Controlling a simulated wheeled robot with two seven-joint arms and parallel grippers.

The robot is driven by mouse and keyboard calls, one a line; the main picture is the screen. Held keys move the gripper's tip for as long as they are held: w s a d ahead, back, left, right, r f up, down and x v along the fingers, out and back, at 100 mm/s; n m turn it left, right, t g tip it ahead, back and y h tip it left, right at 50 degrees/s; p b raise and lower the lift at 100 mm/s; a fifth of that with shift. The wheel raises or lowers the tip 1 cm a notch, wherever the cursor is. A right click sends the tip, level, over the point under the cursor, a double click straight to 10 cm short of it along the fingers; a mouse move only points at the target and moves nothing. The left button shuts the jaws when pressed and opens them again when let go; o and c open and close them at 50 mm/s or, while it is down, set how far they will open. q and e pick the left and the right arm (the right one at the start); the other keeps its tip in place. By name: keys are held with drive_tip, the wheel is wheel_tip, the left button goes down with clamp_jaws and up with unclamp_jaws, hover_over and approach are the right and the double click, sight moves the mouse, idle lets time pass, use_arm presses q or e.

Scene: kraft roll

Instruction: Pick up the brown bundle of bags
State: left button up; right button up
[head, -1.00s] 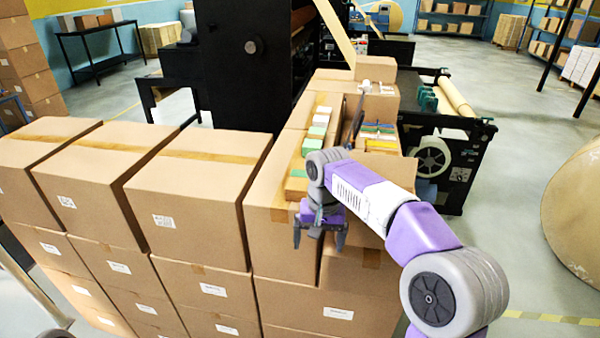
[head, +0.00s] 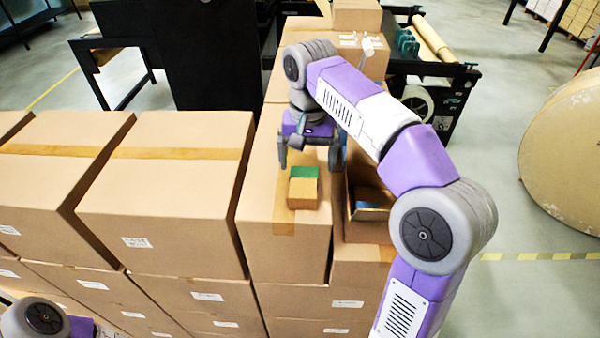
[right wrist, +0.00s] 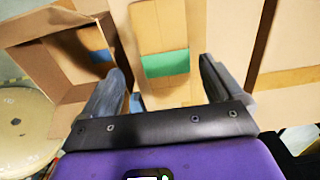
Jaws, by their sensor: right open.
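A small brown bundle (head: 303,192) with a green band lies on top of a tall cardboard box (head: 272,228), across its tape. It also shows in the right wrist view (right wrist: 160,28), with the green band across it. My right gripper (head: 309,158) is open and points down just behind the bundle in the head view. In the right wrist view its fingers (right wrist: 163,80) stand apart, one to each side of the bundle's line, with nothing held. I cannot tell the exact height gap. My left gripper is outside the views; only part of my left arm shows at the bottom left.
An open box (head: 367,222) with something blue inside stands to the right of the bundle. Closed boxes (head: 165,215) stand to the left, stacked in rows. A black machine (head: 205,60) is behind, and a large paper roll (head: 565,150) is at the right.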

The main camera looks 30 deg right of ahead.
sight(304, 172)
drive_tip(key=f, duration=0.2)
drive_tip(key=w+f, duration=0.1)
drive_tip(key=f, duration=0.2)
drive_tip(key=shift+a+f+b, duration=0.1)
drive_tip(key=shift+f+b, duration=0.1)
drive_tip(key=shift+b, duration=0.15)
drive_tip(key=shift+s+r, duration=0.1)
drive_tip(key=shift+s, duration=0.05)
drive_tip(key=shift+w, duration=0.2)
drive_tip(key=c, duration=1.1)
drive_tip(key=shift+c, duration=0.2)
